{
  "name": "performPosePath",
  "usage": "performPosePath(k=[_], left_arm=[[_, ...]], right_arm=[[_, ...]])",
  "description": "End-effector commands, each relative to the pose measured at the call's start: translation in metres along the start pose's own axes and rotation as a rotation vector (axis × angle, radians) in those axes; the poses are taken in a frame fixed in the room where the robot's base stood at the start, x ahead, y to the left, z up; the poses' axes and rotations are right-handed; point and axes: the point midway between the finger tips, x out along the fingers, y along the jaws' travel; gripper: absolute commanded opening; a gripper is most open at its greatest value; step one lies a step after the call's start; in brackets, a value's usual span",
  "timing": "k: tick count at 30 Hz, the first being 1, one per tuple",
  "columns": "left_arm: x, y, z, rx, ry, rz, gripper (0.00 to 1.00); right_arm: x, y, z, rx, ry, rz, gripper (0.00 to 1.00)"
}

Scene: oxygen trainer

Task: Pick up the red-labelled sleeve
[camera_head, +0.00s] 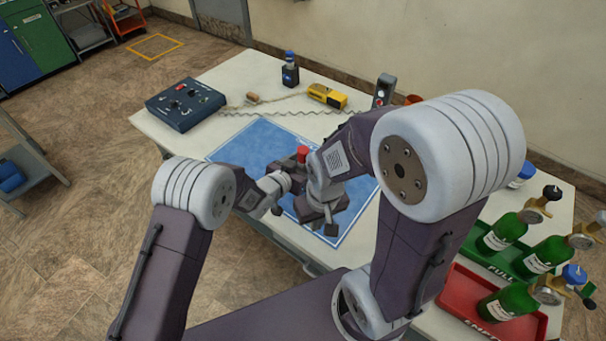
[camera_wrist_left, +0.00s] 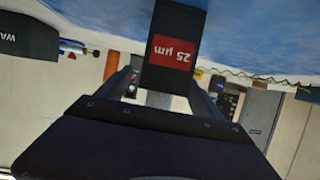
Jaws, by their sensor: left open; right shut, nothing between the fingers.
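The red-labelled sleeve (camera_wrist_left: 172,22) is a dark upright block in the left wrist view, its red label reading "25 µm" upside down. My left gripper (camera_wrist_left: 162,80) is open, with its fingers on either side of the sleeve's near end; I cannot tell whether they touch it. In the head view the left hand is mostly hidden by its wrist and the right arm. A small red-topped thing (camera_head: 302,152) shows on the blue mat (camera_head: 250,146) behind the hands; I cannot tell what it is. My right gripper (camera_head: 331,228) is shut and empty over the mat's near part.
A dark blue control box (camera_head: 186,104), a small dark bottle (camera_head: 290,72) and a yellow device (camera_head: 327,96) stand on the table behind the mat. The two hands are close together.

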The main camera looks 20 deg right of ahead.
Motion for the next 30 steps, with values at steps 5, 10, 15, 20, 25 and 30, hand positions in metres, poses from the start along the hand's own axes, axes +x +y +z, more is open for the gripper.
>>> performPosePath(k=[5, 10, 15, 20, 25, 30], left_arm=[[0.021, 0.0, 0.0, -0.001, 0.001, -0.001, 0.76], [0.023, 0.0, 0.0, -0.001, -0.001, -0.001, 0.76], [0.023, -0.001, 0.0, -0.001, 0.0, -0.001, 0.46], [0.023, -0.001, -0.001, -0.001, 0.001, -0.001, 0.07], [0.022, -0.001, -0.001, -0.001, 0.001, -0.001, 0.07], [0.018, -0.001, -0.013, 0.001, 0.004, -0.001, 0.07]], right_arm=[[-0.001, 0.0, 0.0, 0.0, 0.0, 0.0, 0.0], [-0.001, 0.0, 0.0, 0.0, 0.0, 0.0, 0.0], [-0.001, 0.0, 0.0, 0.0, 0.0, 0.0, 0.0], [-0.001, 0.0, 0.0, 0.0, 0.0, 0.0, 0.0], [-0.001, 0.0, 0.0, 0.0, 0.0, 0.0, 0.0], [-0.002, 0.0, 0.0, 0.0, 0.0, 0.0, 0.0]])
